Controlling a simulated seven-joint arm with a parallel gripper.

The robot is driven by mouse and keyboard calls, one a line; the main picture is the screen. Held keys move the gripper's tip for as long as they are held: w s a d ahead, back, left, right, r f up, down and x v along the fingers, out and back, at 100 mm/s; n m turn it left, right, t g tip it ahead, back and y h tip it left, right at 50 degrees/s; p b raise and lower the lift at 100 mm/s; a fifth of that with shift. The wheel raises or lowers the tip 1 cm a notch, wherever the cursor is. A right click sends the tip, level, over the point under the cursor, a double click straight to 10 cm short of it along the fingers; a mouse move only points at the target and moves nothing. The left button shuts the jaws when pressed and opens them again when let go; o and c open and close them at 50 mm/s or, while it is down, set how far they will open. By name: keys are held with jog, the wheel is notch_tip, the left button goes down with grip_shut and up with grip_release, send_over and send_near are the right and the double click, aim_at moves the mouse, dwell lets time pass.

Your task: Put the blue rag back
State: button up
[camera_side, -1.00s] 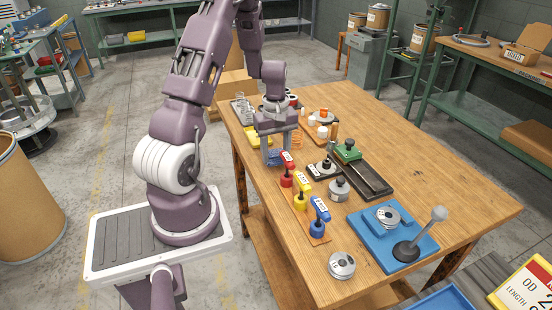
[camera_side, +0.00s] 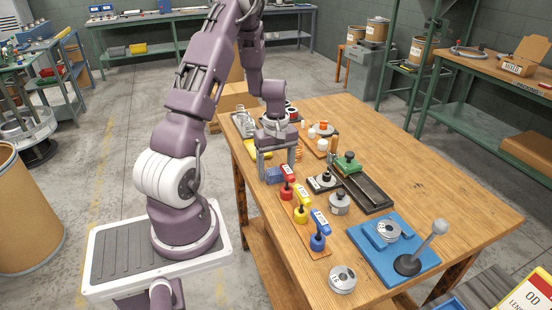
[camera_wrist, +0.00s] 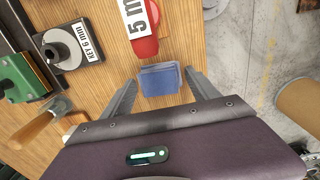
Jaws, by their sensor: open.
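The blue rag (camera_side: 274,175) is a small folded block near the table's left edge, just left of the red-handled tool. In the wrist view the rag (camera_wrist: 160,80) lies between my two fingers, close to the red handle (camera_wrist: 142,28). My gripper (camera_side: 277,173) points down at the rag with one finger on each side. In the wrist view my gripper (camera_wrist: 161,78) is open, with a narrow gap visible on either side of the rag. The rag appears to rest on the wooden tabletop; its underside is hidden.
A board with red, yellow and blue (camera_side: 318,240) handled tools runs toward the front. A 6 mm key block (camera_side: 323,182) and a dark tray (camera_side: 365,190) stand to the right. A yellow tray (camera_side: 258,149) is behind.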

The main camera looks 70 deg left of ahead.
aim_at(276, 171)
notch_tip(276, 171, up, 11)
jog(key=d+r+m+t, duration=0.2)
jog(key=d+r+m, duration=0.3)
jog(key=d+r, duration=0.45)
jog(key=s+d+r+m+t, duration=0.1)
jog(key=s+d+r+m, duration=0.1)
jog(key=s+d+m, duration=0.4)
jog(key=s+d+r+m+t, duration=0.2)
jog(key=s+d+m, duration=0.4)
jog(key=d, duration=0.5)
jog(key=shift+r+m+t, duration=0.3)
jog(key=shift+r+m, duration=0.2)
jog(key=shift+r, duration=0.1)
